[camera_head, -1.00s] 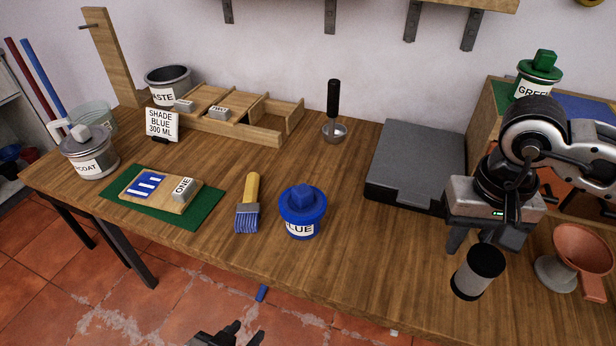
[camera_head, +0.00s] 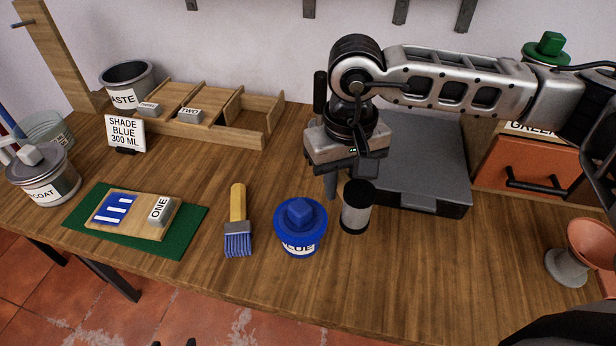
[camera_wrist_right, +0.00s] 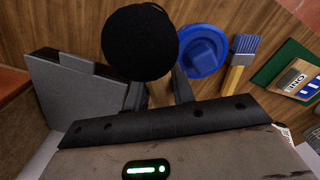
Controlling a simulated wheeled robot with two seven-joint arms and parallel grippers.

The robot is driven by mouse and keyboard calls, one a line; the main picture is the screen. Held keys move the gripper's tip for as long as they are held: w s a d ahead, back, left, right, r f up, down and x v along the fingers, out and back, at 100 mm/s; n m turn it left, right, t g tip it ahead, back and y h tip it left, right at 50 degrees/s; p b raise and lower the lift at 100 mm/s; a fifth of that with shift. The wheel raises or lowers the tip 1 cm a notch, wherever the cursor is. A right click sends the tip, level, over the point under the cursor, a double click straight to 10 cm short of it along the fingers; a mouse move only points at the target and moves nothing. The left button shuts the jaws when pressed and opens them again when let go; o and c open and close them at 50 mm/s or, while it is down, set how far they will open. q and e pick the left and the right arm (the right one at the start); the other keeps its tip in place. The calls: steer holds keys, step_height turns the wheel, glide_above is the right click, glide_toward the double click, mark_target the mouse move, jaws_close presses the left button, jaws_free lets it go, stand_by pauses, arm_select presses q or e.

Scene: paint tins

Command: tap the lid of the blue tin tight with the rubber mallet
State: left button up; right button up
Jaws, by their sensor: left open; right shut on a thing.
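The blue tin (camera_head: 300,249) stands upright on the bench, its wide blue lid (camera_head: 300,215) with a square knob on top. Whether the lid is fully seated I cannot tell. The lid also shows in the right wrist view (camera_wrist_right: 205,50). My right gripper (camera_head: 345,190) is shut on the rubber mallet, whose black-and-grey head (camera_head: 356,212) is just right of the tin, apart from the lid. My left gripper (camera_head: 176,343) barely shows at the bottom edge, open and empty.
A brush (camera_head: 238,225) lies left of the tin, beside a green mat (camera_head: 185,235) with a wooden block. A grey flat case (camera_head: 430,165) lies behind the mallet. A copper-coloured funnel-like thing (camera_head: 590,245) stands far right. Bench in front right of the tin is clear.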

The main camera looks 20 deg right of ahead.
arm_select(q)
steer(key=o, duration=1)
steer(key=shift+s+d+r, duration=0.1)
steer(key=shift+s+d, duration=0.2)
steer(key=shift+s, duration=0.15)
steer(key=shift+c, duration=0.2)
arm_select(e)
steer(key=shift+s+r+m, duration=0.3)
steer(key=shift+s+m, duration=0.45)
steer(key=shift+m, duration=0.05)
steer(key=m, duration=0.2)
steer(key=a+m+b, duration=0.1)
steer(key=m, duration=0.1)
arm_select(q)
steer(key=b, duration=0.1)
steer(key=f+b, duration=0.1)
steer(key=s+f+b, duration=0.1)
steer(key=shift+d+f, duration=0.25)
arm_select(e)
steer(key=a+m, duration=0.1)
steer(key=m, duration=0.8)
steer(key=s+a+r+m, duration=0.1)
steer(key=a+m, duration=0.1)
steer(key=m, duration=0.8)
steer(key=a+m, duration=0.1)
steer(key=m, duration=0.9)
steer(key=shift+s+a+r, duration=0.15)
steer(key=shift+s+a, duration=0.2)
steer(key=shift+a, duration=0.05)
